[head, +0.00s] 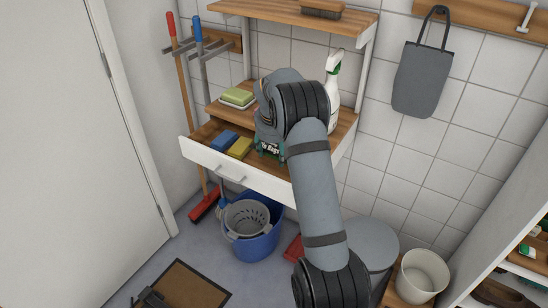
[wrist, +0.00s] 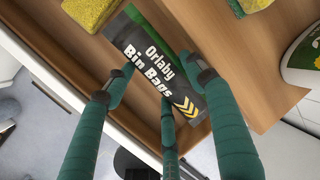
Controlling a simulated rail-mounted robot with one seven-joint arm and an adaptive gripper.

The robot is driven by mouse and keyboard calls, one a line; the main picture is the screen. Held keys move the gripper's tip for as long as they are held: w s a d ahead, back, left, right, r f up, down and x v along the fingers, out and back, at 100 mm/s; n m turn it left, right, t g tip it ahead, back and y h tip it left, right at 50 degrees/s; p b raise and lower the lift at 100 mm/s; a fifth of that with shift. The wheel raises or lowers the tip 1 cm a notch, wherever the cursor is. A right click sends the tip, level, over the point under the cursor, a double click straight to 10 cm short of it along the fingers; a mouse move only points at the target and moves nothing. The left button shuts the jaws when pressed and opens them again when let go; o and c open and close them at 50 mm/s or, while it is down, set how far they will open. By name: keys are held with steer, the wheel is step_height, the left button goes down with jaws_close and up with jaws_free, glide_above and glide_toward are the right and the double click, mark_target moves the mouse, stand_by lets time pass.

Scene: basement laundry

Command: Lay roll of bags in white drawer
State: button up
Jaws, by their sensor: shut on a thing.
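In the head view the roll (head: 270,150) shows only in part below my gripper, at the right part of the open white drawer (head: 205,160). The drawer has a wooden inside and a white front. The roll is over the drawer; I cannot tell whether it touches the floor of it. My arm hides the drawer's right end.
A blue sponge (head: 225,140) and a yellow sponge (head: 240,148) lie in the drawer, left of the roll. A blue bucket (head: 258,243) stands below.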

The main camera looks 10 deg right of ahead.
mark_target(274, 155)
steer(key=shift+f, duration=2)
steer(key=shift+w+f, duration=0.1)
steer(key=shift+f, duration=0.1)
steer(key=o, duration=1.1)
steer(key=shift+c, duration=0.2)
steer(key=shift+o, duration=0.2)
steer(key=shift+r, duration=0.5)
steer(key=v, duration=1.1)
steer(key=shift+s, duration=0.3)
steer(key=shift+a+r, duration=0.1)
steer(key=shift+r, duration=0.05)
